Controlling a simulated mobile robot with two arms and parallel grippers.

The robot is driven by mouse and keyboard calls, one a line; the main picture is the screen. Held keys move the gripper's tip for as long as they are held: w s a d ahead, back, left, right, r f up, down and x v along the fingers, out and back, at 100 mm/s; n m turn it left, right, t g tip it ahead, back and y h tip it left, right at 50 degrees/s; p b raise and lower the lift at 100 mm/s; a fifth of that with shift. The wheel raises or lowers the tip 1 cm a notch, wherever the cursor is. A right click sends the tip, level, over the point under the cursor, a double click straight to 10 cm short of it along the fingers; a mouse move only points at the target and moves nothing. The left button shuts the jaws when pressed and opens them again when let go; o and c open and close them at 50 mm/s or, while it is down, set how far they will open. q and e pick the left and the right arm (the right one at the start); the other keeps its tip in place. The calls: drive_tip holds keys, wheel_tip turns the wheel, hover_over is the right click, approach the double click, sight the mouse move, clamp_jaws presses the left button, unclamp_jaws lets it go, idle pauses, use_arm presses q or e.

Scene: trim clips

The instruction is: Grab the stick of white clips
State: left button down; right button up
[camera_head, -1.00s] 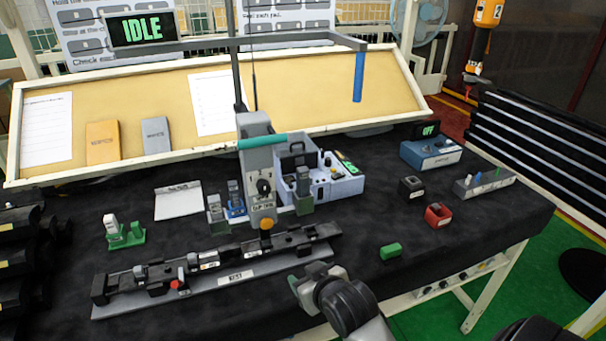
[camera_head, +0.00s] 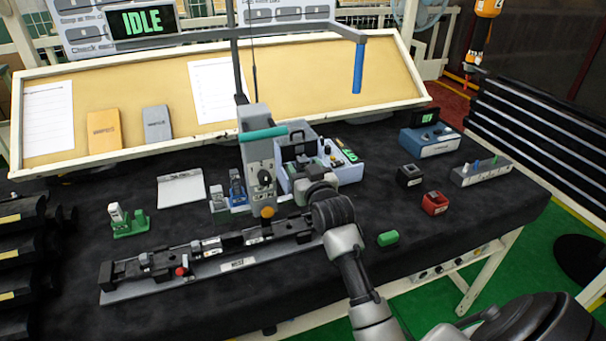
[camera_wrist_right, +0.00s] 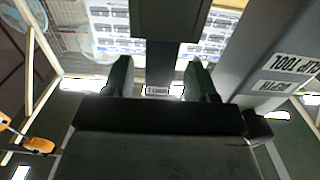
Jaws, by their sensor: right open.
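A pale stick (camera_head: 116,215) stands upright in a green holder at the left of the table. Another pale-topped stick (camera_head: 217,197) stands beside a blue one (camera_head: 236,187), left of the grey clip tool (camera_head: 260,165). I cannot tell which of these is the stick of white clips. My right gripper (camera_head: 314,185) is right of the clip tool, in front of the pale control box, hiding what stands there. In the right wrist view my right gripper (camera_wrist_right: 159,78) is open, with dark green fingers apart; a dark bar (camera_wrist_right: 163,62) shows between them. My left gripper is out of view.
A long rail of dark fixtures (camera_head: 240,264) lies along the front. A green block (camera_head: 388,238), a red box (camera_head: 435,203) and a black box (camera_head: 409,175) are at right. The pale control box (camera_head: 348,172) stands behind my right gripper. The table is clear at far left front.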

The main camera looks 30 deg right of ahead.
drive_tip(key=shift+x, duration=1.6)
drive_tip(key=shift+s, duration=0.1)
drive_tip(key=shift+c, duration=1.3)
drive_tip(key=c, duration=0.7)
drive_tip(key=shift+p, duration=0.3)
drive_tip(key=shift+c, duration=0.2)
